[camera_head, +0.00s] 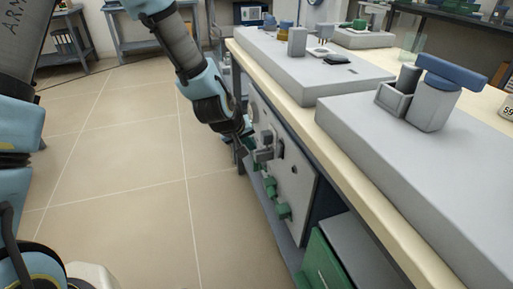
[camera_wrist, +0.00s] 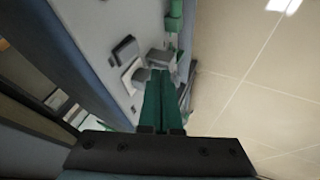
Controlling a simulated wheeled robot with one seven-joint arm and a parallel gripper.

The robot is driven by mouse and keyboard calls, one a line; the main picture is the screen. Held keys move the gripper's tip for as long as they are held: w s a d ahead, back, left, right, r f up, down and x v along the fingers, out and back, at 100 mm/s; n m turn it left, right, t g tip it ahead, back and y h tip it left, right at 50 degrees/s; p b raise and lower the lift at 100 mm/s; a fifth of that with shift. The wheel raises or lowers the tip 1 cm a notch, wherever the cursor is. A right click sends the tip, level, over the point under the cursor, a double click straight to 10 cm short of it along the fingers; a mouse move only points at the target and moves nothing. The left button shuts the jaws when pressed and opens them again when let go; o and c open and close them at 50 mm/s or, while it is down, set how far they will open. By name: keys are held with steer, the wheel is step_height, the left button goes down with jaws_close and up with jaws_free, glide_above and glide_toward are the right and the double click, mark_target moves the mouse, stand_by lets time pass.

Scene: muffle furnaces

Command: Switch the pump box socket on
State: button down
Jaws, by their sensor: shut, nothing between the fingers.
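The pump box (camera_head: 296,180) is a light grey panel under the bench edge, with green knobs (camera_head: 283,211) and grey fittings on its face. In the wrist view its grey face (camera_wrist: 95,40) carries a dark flat piece (camera_wrist: 124,48), a pale square piece (camera_wrist: 131,74) and a grey block (camera_wrist: 160,57). I cannot tell which of these is the socket switch. My gripper (camera_head: 252,148) is at the upper part of this face. In the wrist view my gripper (camera_wrist: 161,74) has its green fingers together and empty, tips close to the grey block; contact is unclear.
The cream bench top (camera_head: 345,150) overhangs the panel and carries grey slab-like units (camera_head: 415,160), one with a blue-topped part (camera_head: 450,72). A green box (camera_head: 325,262) stands below the bench nearer me. The tiled floor (camera_head: 125,180) to the left is clear.

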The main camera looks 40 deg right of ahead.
mark_target(276, 154)
steer(key=shift+v, duration=1.25)
steer(key=shift+a+f, duration=0.1)
steer(key=w+d+f+n+g+h+b, duration=0.1)
steer(key=w+f+h, duration=0.2)
steer(key=w, duration=0.2)
steer(key=w+d+f+h+b, duration=0.1)
steer(key=w+d+f+h, duration=0.1)
steer(key=w+h, duration=0.3)
steer(key=s+a+f+g, duration=0.3)
steer(key=a+g, duration=0.3)
steer(key=g, duration=0.1)
steer(key=shift+s+a+f+h+b, duration=0.25)
steer(key=shift+s+f+h+b, duration=0.1)
steer(key=shift+b, duration=0.1)
steer(key=b+x, duration=0.1)
steer(key=x, duration=1.3)
steer(key=shift+s, duration=0.1)
